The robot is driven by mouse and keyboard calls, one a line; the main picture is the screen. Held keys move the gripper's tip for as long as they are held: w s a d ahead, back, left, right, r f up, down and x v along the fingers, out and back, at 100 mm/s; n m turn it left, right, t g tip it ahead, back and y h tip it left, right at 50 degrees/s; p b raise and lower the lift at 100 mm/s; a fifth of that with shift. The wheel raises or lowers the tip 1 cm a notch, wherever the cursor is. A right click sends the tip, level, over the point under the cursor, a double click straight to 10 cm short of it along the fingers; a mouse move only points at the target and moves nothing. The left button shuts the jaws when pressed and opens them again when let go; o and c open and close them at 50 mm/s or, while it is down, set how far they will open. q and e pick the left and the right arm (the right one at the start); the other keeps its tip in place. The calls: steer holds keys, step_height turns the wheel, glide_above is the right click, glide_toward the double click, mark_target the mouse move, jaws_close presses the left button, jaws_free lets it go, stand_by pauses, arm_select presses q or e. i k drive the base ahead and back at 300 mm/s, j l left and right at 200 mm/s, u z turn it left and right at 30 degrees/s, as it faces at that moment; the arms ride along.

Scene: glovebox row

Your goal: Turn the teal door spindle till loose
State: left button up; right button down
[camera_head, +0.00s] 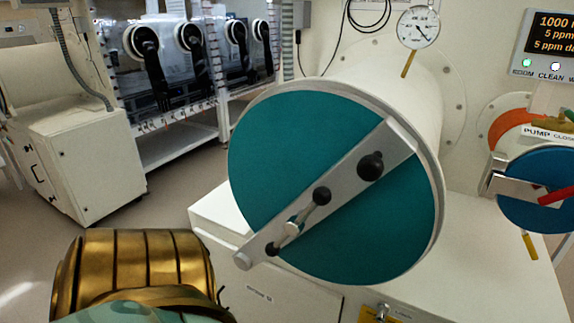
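The round teal door (290,140) closes the end of a large white cylinder in the middle of the view. A grey metal bar (345,187) crosses it slantwise from lower left to upper right. The spindle (292,228) sits on the lower left part of this bar. Its thin handle runs along the bar, with a black ball at each end, one upper right (322,196) and one lower left (272,249). A larger black knob (370,166) sits higher on the bar. Neither of my grippers is in view, and nothing touches the spindle.
A dial gauge (418,27) stands above the cylinder. A smaller blue door (540,200) with a red handle is at the right, below a lit display (552,38). White cabinets lie below the cylinder. Glovebox windows (165,60) stand behind at left, with open floor before them.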

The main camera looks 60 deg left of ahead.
mark_target(322, 195)
steer(key=u, duration=1.8)
